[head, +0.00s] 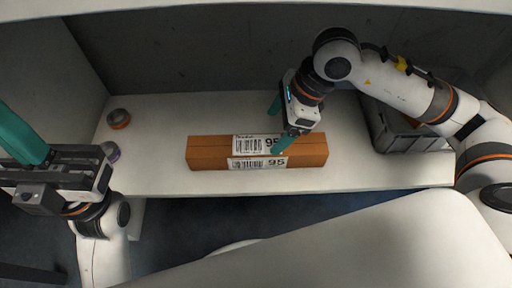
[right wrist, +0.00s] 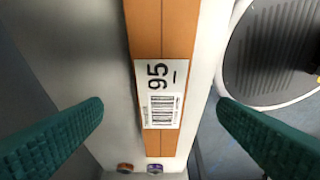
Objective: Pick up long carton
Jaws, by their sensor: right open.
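The long carton (head: 208,152) is an orange-brown box lying lengthwise across the white table, with white barcode labels marked 95 on its top and front faces. My right gripper (head: 280,125) is open over the carton's right half, and one finger covers part of the label. In the right wrist view the carton (right wrist: 178,30) runs between the two spread teal fingers of the right gripper (right wrist: 161,103), with gaps on both sides. My left gripper (head: 22,140) is at the left edge, away from the carton, and its finger opening is not clear.
A grey crate (head: 385,140) stands on the table at the right, partly behind my right arm. Two small round items, one orange-banded (head: 119,118) and one purplish (head: 111,151), are at the table's left. Walls close the back and left. The table between these items and the carton is clear.

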